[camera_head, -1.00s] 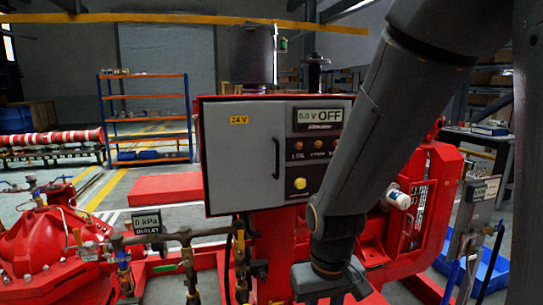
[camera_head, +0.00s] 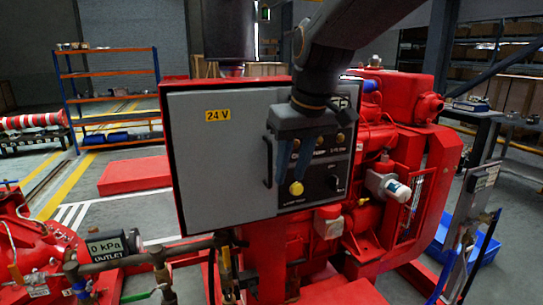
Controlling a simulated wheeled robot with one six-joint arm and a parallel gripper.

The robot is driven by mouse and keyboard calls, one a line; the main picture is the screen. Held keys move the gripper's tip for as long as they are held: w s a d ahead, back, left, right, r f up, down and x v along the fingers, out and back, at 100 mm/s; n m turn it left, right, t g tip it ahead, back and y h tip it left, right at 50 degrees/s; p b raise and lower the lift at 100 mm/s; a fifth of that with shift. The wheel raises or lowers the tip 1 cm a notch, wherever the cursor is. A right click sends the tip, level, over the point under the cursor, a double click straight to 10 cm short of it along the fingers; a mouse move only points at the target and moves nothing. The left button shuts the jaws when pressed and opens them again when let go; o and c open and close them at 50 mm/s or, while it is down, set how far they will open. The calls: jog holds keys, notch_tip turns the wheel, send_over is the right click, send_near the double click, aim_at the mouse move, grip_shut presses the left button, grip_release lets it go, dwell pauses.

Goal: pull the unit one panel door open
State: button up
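The unit one panel door (camera_head: 215,165) is the grey front of a red-edged cabinet, with a yellow 24 V label (camera_head: 218,115). It looks closed. A dark vertical handle (camera_head: 267,160) is on the door, left of the control area. My gripper (camera_head: 297,170) hangs in front of the control area, just right of the handle, fingers pointing down. A gap shows between its two bluish fingers, with nothing seen held. It hides most of the display and some of the buttons. I cannot tell how far it stands from the door.
A yellow button (camera_head: 296,188) and a dark knob (camera_head: 338,183) are on the panel. Red engine parts (camera_head: 385,150) stand right of the cabinet. Open floor with a red block (camera_head: 135,176) lies behind left.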

aim_at(271, 160)
jog(key=shift+n+t+y, duration=0.3)
jog(key=shift+n, duration=0.2)
jog(key=a+r, duration=0.1)
jog(key=r, duration=0.1)
jog(key=a+r, duration=0.1)
jog(key=r, duration=0.1)
jog(key=a+r, duration=0.1)
jog(key=r, duration=0.2)
jog(key=shift+w, duration=0.25)
jog(key=shift+p+x, duration=0.9)
jog(key=shift+x, duration=2.9)
jog(key=shift+d, duration=0.1)
grip_shut()
